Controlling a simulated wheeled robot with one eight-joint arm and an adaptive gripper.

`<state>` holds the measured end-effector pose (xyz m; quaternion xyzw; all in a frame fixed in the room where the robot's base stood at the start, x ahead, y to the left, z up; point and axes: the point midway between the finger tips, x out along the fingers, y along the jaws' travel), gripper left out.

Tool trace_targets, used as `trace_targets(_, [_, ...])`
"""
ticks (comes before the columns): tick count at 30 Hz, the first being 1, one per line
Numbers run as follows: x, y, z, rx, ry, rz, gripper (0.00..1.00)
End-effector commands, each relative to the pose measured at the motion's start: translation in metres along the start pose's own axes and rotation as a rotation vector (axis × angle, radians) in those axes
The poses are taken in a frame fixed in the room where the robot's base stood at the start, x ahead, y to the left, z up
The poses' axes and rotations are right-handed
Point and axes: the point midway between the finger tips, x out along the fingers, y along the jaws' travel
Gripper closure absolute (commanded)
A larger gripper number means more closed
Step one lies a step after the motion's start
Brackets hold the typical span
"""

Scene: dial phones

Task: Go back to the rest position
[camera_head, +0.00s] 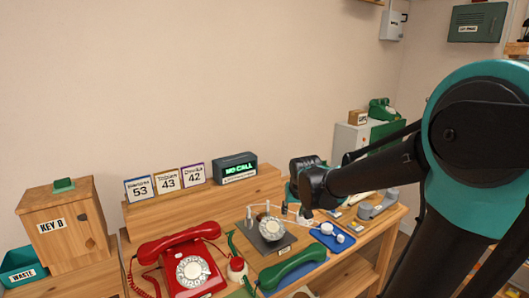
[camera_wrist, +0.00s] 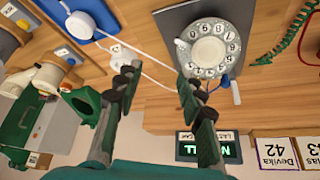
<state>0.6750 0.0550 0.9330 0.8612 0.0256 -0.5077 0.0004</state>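My gripper (camera_wrist: 160,84) is open in the wrist view, its two fingers apart with only table wood and a thin white cord behind them. In the head view my arm reaches in from the right, and its dark wrist (camera_head: 312,184) is above the right part of the wooden table. A dial unit (camera_head: 271,229) on a grey plate is left of and below the wrist; its white dial also shows in the wrist view (camera_wrist: 208,48), beyond the right finger. No contact between the gripper and anything is visible.
A red dial phone (camera_head: 188,262) and a green handset (camera_head: 292,266) lie at the front. A blue tray (camera_head: 331,243) is on the right. Number cards (camera_head: 167,181) and a "NO CALL" display (camera_head: 235,167) stand behind. A "KEY B" box (camera_head: 63,226) is far left. The air above is clear.

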Motion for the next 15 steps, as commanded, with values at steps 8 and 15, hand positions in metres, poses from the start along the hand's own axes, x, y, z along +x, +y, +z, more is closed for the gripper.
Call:
trace_targets(8, [-0.004, 0.073, 0.050, 0.024, 0.082, 0.030, 0.61])
trace_targets(15, [-0.004, 0.093, 0.105, 0.026, 0.060, 0.045, 0.61])
